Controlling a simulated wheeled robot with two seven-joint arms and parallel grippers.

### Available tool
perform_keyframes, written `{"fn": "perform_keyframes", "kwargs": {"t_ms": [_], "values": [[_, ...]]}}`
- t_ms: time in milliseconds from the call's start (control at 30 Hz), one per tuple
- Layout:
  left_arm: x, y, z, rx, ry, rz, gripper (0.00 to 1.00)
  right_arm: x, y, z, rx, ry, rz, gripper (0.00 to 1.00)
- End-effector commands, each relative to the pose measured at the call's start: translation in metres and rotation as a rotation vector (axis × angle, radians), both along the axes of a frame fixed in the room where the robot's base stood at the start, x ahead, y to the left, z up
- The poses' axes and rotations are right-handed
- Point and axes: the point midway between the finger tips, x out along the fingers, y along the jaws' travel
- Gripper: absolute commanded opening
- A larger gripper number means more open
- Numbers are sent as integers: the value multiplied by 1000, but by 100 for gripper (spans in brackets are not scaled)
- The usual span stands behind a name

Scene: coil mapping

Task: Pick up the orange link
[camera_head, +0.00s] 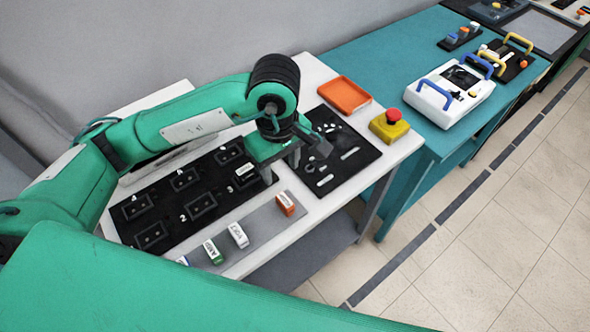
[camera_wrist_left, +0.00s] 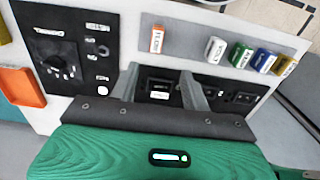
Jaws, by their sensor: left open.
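The orange link (camera_head: 285,203) is a small upright block with a white label. It stands at the far right end of the grey strip, and in the left wrist view it shows at the top centre (camera_wrist_left: 157,39). My left gripper (camera_head: 282,168) is open above the black socket board, a little behind the link in the head view. In the left wrist view its two fingers (camera_wrist_left: 159,80) are apart, with nothing between them but the board below, and the link lies beyond the tips. My right gripper is not in view.
White (camera_head: 238,235), green (camera_head: 213,252) and other links stand along the grey strip (camera_head: 262,222). The black socket board (camera_head: 218,208) lies behind it. A black panel (camera_head: 345,150), orange tray (camera_head: 344,95) and red-topped yellow button box (camera_head: 389,125) are to the right.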

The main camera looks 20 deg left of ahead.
Motion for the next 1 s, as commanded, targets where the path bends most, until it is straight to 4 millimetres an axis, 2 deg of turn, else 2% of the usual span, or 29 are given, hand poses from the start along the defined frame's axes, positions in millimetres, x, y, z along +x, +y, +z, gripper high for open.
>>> {"fn": "perform_keyframes", "kwargs": {"t_ms": [200,333,533,733,867,1000], "values": [[-1,0,-14,2,4,1,47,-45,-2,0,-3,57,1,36],[-1,0,-34,2,6,2,47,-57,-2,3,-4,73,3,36],[-1,0,-69,2,4,3,47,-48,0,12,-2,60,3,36],[0,0,-85,1,1,1,47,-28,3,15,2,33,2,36],[0,-1,-93,2,2,1,47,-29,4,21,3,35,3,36],[1,-2,-109,2,5,1,47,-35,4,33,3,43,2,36]]}}
